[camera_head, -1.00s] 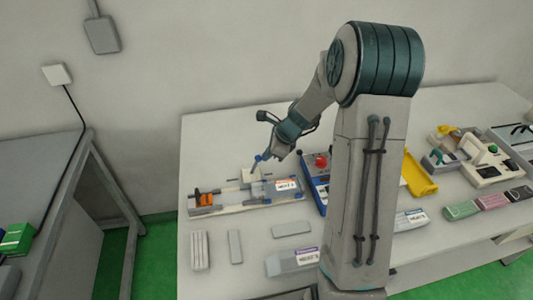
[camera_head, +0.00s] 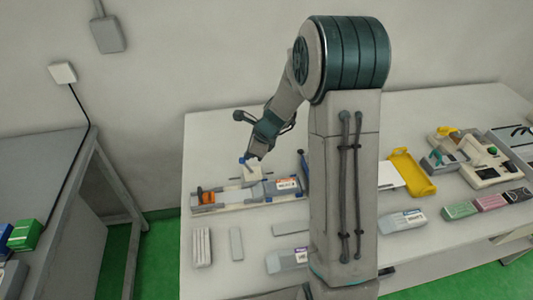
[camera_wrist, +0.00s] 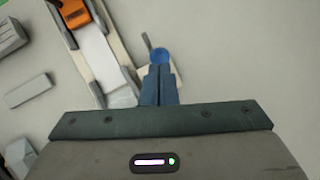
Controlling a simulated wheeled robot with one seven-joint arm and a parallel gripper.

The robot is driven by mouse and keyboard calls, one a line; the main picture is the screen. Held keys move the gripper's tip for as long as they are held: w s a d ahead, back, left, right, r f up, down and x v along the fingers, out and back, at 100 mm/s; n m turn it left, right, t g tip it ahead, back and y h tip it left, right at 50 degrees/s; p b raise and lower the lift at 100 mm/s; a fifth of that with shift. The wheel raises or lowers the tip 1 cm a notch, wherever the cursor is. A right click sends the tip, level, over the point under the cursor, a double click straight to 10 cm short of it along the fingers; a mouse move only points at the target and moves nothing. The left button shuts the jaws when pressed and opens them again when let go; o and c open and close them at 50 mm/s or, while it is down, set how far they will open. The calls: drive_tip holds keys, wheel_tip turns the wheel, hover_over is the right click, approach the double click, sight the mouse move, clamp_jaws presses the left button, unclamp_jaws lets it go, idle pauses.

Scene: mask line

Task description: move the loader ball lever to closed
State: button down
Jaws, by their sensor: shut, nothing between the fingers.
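The loader (camera_head: 232,206) is a long grey and white device lying on the table, with an orange part (camera_head: 206,197) at its left end and a label at its right. Its ball lever (camera_head: 242,161) has a blue ball at the top, standing above the loader's back side. My gripper (camera_head: 249,158) is at the blue ball, on its right. In the wrist view the fingers (camera_wrist: 158,72) are shut and empty, with the blue ball (camera_wrist: 159,56) just beyond their tips. I cannot tell whether they touch. The lever's shaft is mostly hidden.
My arm column hides the table's middle. Grey blocks (camera_head: 202,247) and a labelled box (camera_head: 288,260) lie in front of the loader. A yellow tray (camera_head: 412,173) and a white fixture (camera_head: 478,160) stand to the right. The table left of and behind the loader is clear.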

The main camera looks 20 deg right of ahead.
drive_tip(key=shift+r+p, duration=0.65)
drive_tip(key=shift+r, duration=0.15)
drive_tip(key=s+a+r+p, duration=0.1)
drive_tip(key=s+r, duration=0.3)
drive_tip(key=r, duration=0.8)
drive_tip(key=shift+a+r+p, duration=0.2)
drive_tip(key=shift+a+p, duration=0.1)
drive_tip(key=shift+a, duration=0.15)
